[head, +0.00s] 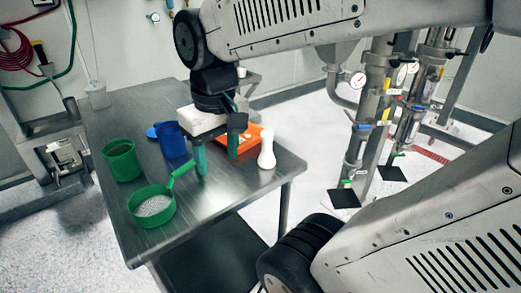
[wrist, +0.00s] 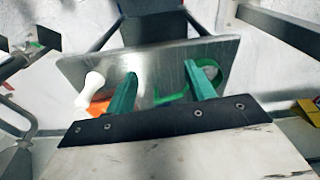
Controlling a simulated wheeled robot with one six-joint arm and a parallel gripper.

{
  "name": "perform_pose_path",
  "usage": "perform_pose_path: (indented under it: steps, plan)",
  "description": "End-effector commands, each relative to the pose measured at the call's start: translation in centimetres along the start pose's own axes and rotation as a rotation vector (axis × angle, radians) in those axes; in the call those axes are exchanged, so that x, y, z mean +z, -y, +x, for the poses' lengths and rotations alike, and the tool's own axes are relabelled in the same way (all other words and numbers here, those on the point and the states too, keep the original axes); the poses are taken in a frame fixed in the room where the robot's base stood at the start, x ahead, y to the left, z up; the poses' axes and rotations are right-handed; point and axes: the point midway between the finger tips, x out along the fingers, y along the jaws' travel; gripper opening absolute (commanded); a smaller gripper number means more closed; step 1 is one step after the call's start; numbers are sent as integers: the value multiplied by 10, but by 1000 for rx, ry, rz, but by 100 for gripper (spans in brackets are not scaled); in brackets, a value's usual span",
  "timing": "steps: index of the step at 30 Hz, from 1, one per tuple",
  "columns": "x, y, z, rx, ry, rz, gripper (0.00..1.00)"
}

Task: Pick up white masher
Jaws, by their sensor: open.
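The white masher (head: 266,150) stands upright near the right edge of the metal table in the head view. It also shows in the wrist view (wrist: 90,88), left of my fingers. My gripper (head: 217,157) points down over the table with its two green fingers apart and nothing between them. In the head view it is to the left of the masher and apart from it. In the wrist view the gripper (wrist: 162,92) also shows its two green fingers spread.
On the metal table (head: 215,205) are a green sieve (head: 134,213) with pale contents, a green cup (head: 121,163), a blue cup (head: 170,141) and an orange tray (head: 250,140) next to the masher. The table's front middle is bare. Steel pipework (head: 372,110) stands to the right.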

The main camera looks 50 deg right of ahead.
Motion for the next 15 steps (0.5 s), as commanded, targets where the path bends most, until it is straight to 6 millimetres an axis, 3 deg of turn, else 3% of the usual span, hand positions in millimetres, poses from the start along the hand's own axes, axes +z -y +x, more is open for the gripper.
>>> perform_pose_path:
  steps: [3, 6, 12, 15]
  plan:
    - [-46, -53, 6, 11, 35, 147, 54]
    - [-74, -104, 16, 15, 53, 254, 54]
    - [-100, -198, 42, 17, 80, 416, 54]
    - [-103, -227, 52, 17, 86, 461, 54]
